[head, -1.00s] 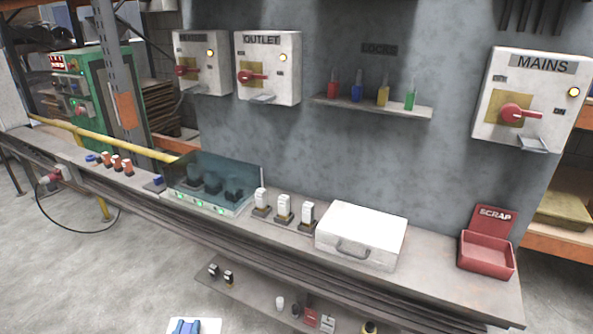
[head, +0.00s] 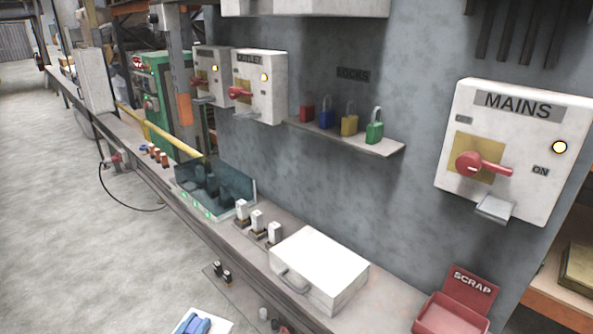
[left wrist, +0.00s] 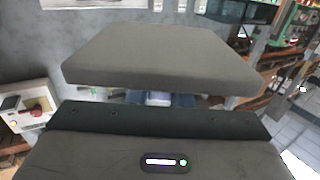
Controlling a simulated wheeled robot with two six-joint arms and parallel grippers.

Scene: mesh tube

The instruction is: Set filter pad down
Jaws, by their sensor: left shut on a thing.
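The picture's edge cuts both off. The gripper is shut on the pad, which is held in the air. My right gripper is not in view.
A long bench carries a white case (head: 320,262), a red scrap bin (head: 455,308), several white-topped parts and a clear-covered unit (head: 215,190). A lower shelf (head: 238,292) holds small items. A lock shelf (head: 345,138) and the mains box (head: 515,150) are on the wall. Open floor lies left.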

